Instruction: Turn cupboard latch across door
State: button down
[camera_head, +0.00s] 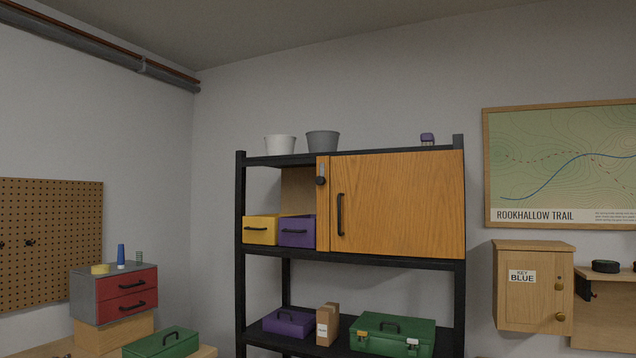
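The wooden cupboard (400,205) sits on the upper level of a black shelf rack, with its door shut. A black vertical handle (340,214) is on the door's left side. A small dark latch (321,181) is on the narrow frame strip left of the door. Its bar points upward along the strip and does not cross the door seam. My gripper is not in view.
Yellow (261,231) and purple (297,232) bins stand left of the cupboard. The black rack post (240,260) and shelf edges frame it. A small wooden "KEY BLUE" cabinet (532,300) hangs at right. A red-drawer chest (100,290) stands at lower left.

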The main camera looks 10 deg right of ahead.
aim_at(320, 180)
jog(key=u, duration=0.35)
jog(key=i, duration=1.2)
jog(key=z, duration=0.75)
